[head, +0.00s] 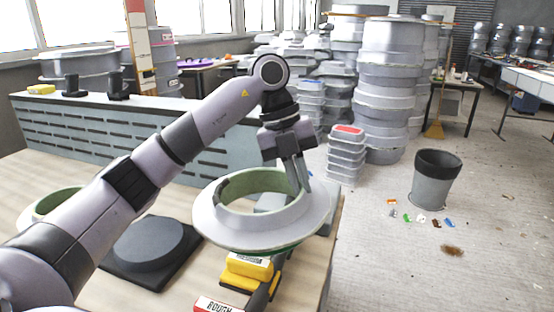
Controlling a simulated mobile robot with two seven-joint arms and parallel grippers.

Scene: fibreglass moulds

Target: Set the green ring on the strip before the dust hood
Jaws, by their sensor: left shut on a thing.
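My left gripper (299,180) is shut on the right-hand wall of a green ring (262,232), which has a wide pale grey flange and a green inside. The ring is held roughly level over the right end of the wooden table. The dust hood (215,160) appears to be the long grey slotted panel along the table's back edge. The table strip in front of it is partly hidden by my left arm. A second pale ring with a green inside (40,210) sits at the far left, partly behind my arm. My right gripper is out of view.
A black disc on a square pad (150,243) lies left of the held ring. Yellow-and-black blocks (247,268) and a red labelled block (214,304) lie at the front. The table's right edge (331,250) is close. A bucket (436,185) stands on the floor.

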